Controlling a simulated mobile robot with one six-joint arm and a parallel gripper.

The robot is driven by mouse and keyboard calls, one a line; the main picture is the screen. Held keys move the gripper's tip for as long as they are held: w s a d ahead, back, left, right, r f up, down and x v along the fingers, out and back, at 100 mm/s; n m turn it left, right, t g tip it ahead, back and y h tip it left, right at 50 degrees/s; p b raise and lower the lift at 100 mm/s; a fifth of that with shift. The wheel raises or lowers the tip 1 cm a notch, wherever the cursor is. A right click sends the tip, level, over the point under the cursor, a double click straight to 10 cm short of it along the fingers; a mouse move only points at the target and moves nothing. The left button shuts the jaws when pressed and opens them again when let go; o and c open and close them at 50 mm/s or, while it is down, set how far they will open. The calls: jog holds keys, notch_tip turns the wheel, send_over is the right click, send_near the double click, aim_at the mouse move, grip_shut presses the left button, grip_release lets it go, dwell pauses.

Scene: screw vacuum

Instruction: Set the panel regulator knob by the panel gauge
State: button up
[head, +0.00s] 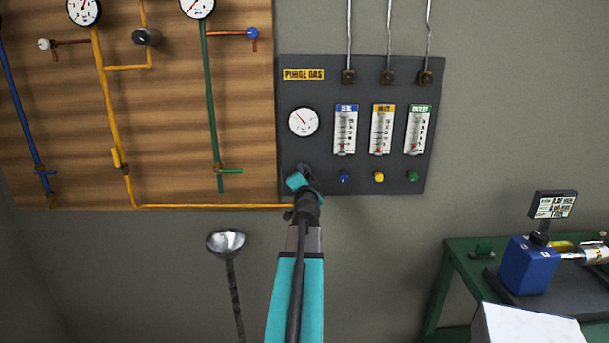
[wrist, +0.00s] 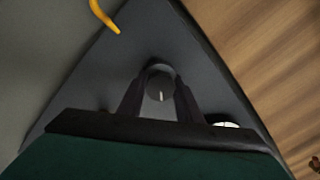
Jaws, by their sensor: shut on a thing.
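The round white panel gauge (head: 303,121) has a needle pointing to the upper left. Its edge shows in the wrist view (wrist: 226,125). The black regulator knob (wrist: 160,87) has a white pointer line and sits between my fingers. In the head view my arm hides most of the knob. My gripper (wrist: 160,80) is shut on the knob, one finger on either side.
Three flowmeters (head: 382,130) with blue, yellow (head: 379,177) and green knobs stand right of my gripper. A yellow pipe (head: 215,206) reaches the panel's lower left. A steel bowl on a pole (head: 226,242) stands below. A green table (head: 455,262) with a blue pump (head: 527,267) is at right.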

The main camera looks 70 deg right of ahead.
jog(key=shift+s+m, duration=0.1)
jog(key=shift+m, duration=0.5)
jog(key=o, duration=1)
jog(key=shift+o, duration=0.2)
jog(key=b+v, duration=0.6)
jog(key=v, duration=0.2)
jog(key=shift+a+f, duration=0.15)
